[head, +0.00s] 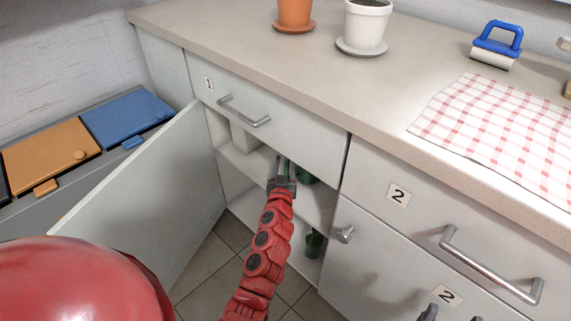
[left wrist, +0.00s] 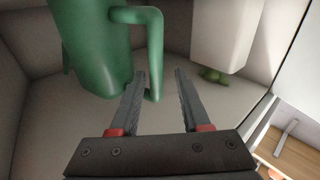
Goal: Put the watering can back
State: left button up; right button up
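The green watering can (left wrist: 95,50) stands inside the open cabinet, its body and handle (left wrist: 155,45) close in front of my left gripper (left wrist: 158,85). In the left wrist view the fingers are apart, and the lower end of the handle appears between their tips; I cannot tell if they touch. In the head view my left gripper (head: 282,165) reaches into the upper compartment, with a green part of the can (head: 305,177) partly hidden behind it. Two dark, separated fingertips of my right gripper (head: 450,314) show at the bottom edge.
The cabinet door (head: 150,205) is swung open to the left. A pale box (head: 244,138) sits on the shelf; a green object (head: 315,243) is lower down. Drawer 1 (head: 270,110) is shut above. Pots (head: 366,25), a checked cloth (head: 490,120) and a blue-handled roller (head: 497,42) are on the counter.

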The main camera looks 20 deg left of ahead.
pick_arm(q)
jog(key=shift+f, duration=0.1)
jog(key=shift+s+d, duration=0.2)
jog(key=shift+s, duration=0.25)
jog(key=v, duration=1.6)
jog(key=shift+s+f+p, duration=0.1)
jog(key=shift+s+p, duration=0.15)
jog(key=shift+p, duration=0.05)
